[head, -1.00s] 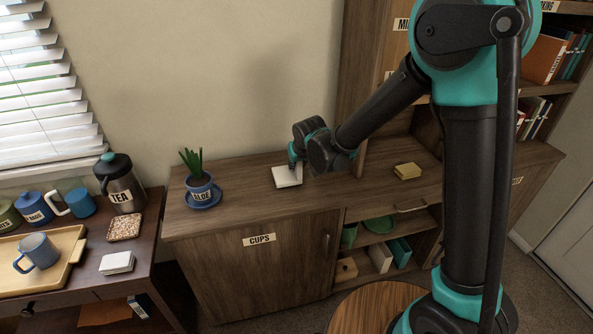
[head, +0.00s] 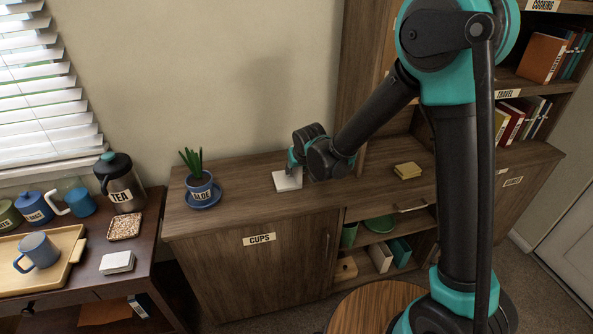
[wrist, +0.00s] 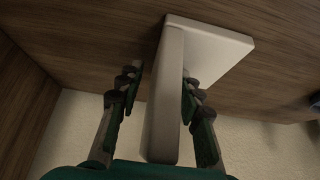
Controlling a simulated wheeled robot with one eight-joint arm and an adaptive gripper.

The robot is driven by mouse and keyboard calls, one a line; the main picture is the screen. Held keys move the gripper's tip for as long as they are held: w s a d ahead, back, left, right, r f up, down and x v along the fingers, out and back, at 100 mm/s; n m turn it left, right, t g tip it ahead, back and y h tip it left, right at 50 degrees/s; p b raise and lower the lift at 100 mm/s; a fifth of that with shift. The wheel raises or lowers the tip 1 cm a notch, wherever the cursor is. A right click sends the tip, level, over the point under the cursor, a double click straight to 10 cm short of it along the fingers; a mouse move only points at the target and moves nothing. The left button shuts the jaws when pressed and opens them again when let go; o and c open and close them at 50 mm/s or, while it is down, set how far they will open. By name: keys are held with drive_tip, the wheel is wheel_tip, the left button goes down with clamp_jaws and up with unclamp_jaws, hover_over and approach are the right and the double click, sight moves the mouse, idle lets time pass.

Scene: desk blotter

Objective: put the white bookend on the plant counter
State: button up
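The white bookend (head: 287,181) stands on the wooden plant counter (head: 240,205), its flat base resting on the top to the right of the potted aloe (head: 200,187). My gripper (head: 292,165) is right at the bookend, hiding part of its upright plate in the head view. In the wrist view my gripper (wrist: 160,80) has a finger on each side of the bookend's upright plate (wrist: 164,110). A gap shows between the left finger and the plate. The right finger is very close to the plate; contact is unclear.
A yellow block-like item (head: 407,171) lies farther right on the counter, by the tall bookcase. The counter's front edge lies above the "CUPS" door (head: 270,262). A side table with a tray (head: 62,262), mugs and a tea flask (head: 120,182) stands at left.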

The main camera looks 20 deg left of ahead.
drive_tip(key=shift+r, duration=0.15)
drive_tip(key=v, duration=1.2)
drive_tip(key=shift+d, duration=0.15)
drive_tip(key=d+f+m+h, duration=0.1)
drive_tip(key=d+m, duration=0.1)
drive_tip(key=d, duration=1.2)
drive_tip(key=s+d+f+m, duration=0.1)
drive_tip(key=s+d, duration=0.3)
drive_tip(key=d, duration=0.4)
drive_tip(key=s+d+f+m+g+h, duration=0.1)
drive_tip(key=s+d+f, duration=0.3)
drive_tip(key=d, duration=0.5)
drive_tip(key=s+d+f+m+h, duration=0.1)
drive_tip(key=s+d+f+m, duration=0.1)
drive_tip(key=s+d, duration=0.3)
drive_tip(key=d, duration=0.3)
drive_tip(key=shift+d, duration=0.2)
